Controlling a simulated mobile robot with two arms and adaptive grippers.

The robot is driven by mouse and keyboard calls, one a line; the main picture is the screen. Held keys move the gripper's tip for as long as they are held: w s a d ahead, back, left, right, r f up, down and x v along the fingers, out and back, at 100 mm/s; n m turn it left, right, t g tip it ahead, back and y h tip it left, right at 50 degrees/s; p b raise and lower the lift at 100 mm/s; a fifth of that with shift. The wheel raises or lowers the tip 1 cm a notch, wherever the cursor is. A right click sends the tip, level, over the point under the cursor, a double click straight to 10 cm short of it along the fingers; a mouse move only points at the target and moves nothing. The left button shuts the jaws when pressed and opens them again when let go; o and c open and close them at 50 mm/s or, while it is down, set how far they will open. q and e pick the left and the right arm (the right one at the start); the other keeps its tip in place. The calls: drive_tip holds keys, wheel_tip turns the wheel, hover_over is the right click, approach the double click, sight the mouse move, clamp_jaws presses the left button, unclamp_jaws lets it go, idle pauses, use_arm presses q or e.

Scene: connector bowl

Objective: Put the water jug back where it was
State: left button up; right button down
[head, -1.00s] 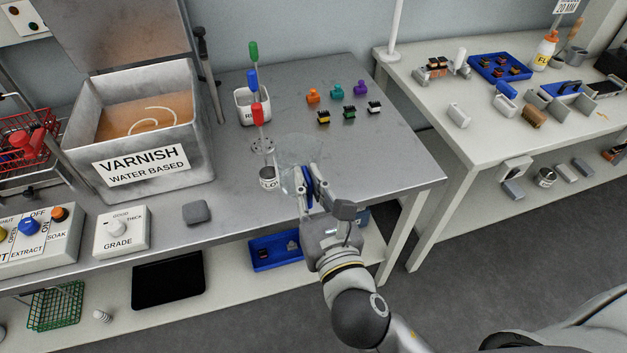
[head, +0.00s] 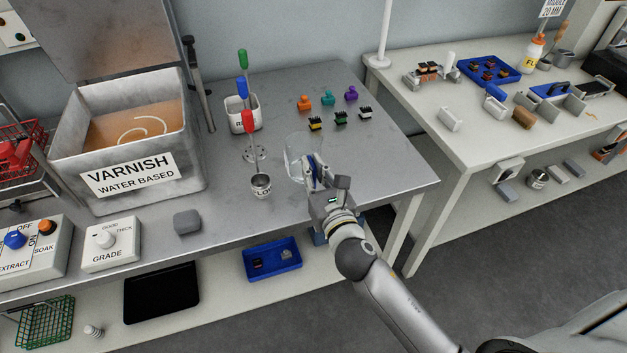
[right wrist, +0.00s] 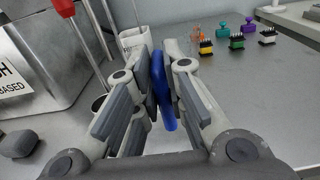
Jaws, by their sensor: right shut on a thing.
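The water jug (head: 298,148) is a clear see-through vessel with a blue handle, near the front right part of the steel bench (head: 387,175). My right gripper (head: 313,168) is shut on the jug's blue handle. In the right wrist view the blue handle (right wrist: 161,88) sits between the two finger pads; the clear body is hard to make out there. The jug looks upright. I cannot tell whether its base touches the bench or hangs just above it. My left gripper is not in view.
Several coloured connectors (head: 315,124) stand behind the jug. The varnish tank (head: 118,150) is at the left. The bench right of the jug is clear.

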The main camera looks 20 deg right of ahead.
drive_tip(key=shift+f+b, duration=0.4)
drive_tip(key=shift+f, duration=1.2)
drive_tip(key=shift+f, duration=0.1)
drive_tip(key=c, duration=1.5)
unclamp_jaws()
drive_tip(key=s+b, duration=0.2)
drive_tip(key=s, duration=1)
drive_tip(key=shift+d+r, duration=0.2)
drive_tip(key=shift+d, duration=0.05)
